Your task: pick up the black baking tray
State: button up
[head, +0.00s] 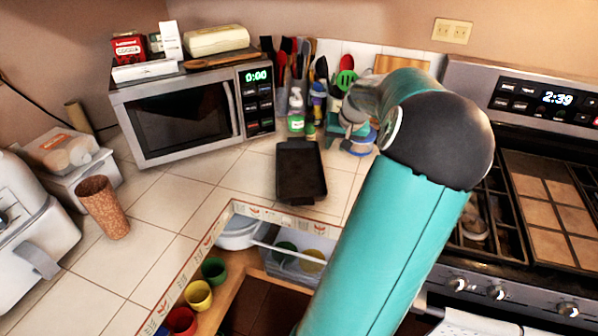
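The black baking tray (301,173) lies flat on the white tiled counter, in front of the microwave's right end and left of my arm. It is rectangular, with its long side running from the back toward the counter's front edge. Nothing visible rests in it. My teal arm with a black joint fills the right middle of the head view and reaches up past the tray.
A microwave (190,110) stands behind the tray. Bottles and utensils (297,108) crowd the back corner. A cork-like cup (103,207) stands at left. The stove (530,200) is right of my arm. Counter left of the tray is clear.

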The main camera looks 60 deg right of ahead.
jog(key=x, duration=0.7)
jog(key=shift+f, duration=0.1)
jog(key=shift+w+x, duration=0.15)
jog(key=shift+x, duration=1.2)
jog(key=shift+w+x, duration=0.15)
jog(key=shift+x, duration=1.25)
jog(key=shift+a, duration=0.1)
grip_shut()
